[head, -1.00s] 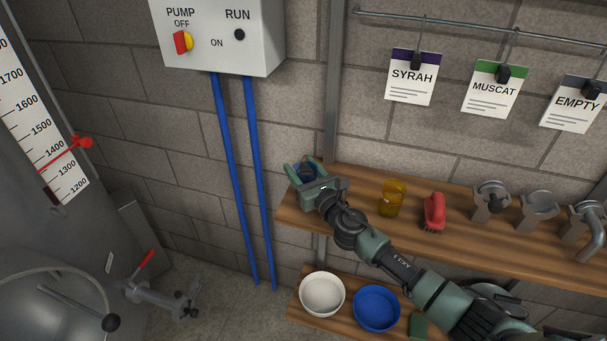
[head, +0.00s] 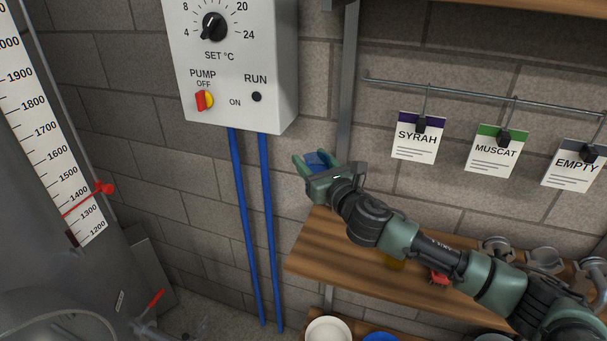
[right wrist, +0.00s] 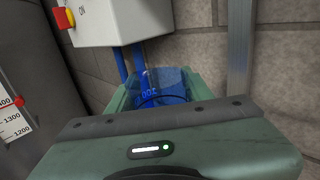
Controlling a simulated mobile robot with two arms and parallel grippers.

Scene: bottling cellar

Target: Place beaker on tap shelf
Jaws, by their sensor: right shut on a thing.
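The beaker (head: 317,159) is blue and see-through. My right gripper (head: 315,162) is shut on it and holds it in the air, above the left end of the wooden wall shelf. I cannot tell whether this wooden shelf (head: 325,250) is the tap shelf; no other shelf is marked as such. My left gripper is not in view.
A control box (head: 232,65) with blue pipes (head: 246,220) is on the wall. Bowls sit below. A tank with a scale (head: 55,140) is at left.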

